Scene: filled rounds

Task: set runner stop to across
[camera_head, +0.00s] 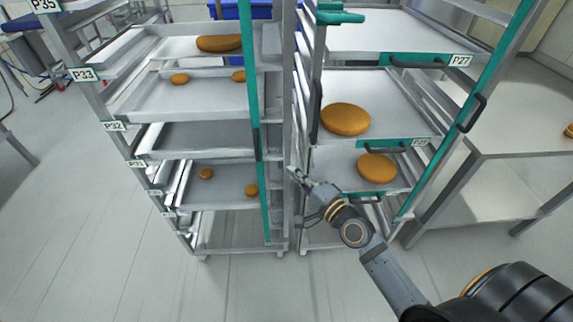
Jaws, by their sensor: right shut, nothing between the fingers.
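My right gripper (296,174) reaches in from the lower right. Its fingers are shut and empty, close to the grey upright between the two racks. Whether it touches the upright cannot be told. No part is clearly marked as the runner stop. A long teal bar (252,85) runs down the front of the left rack, with a dark section partway down. A teal fitting (338,14) sits at the top of the right rack's left post, and a dark upright handle (316,110) is below it. My left gripper is not in view.
The left rack holds labelled trays (205,139), some with brown rounds (206,174). The right rack's trays carry a large round (345,119) and a smaller round (376,167). A metal table (510,120) stands at right. The floor (110,240) at lower left is clear.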

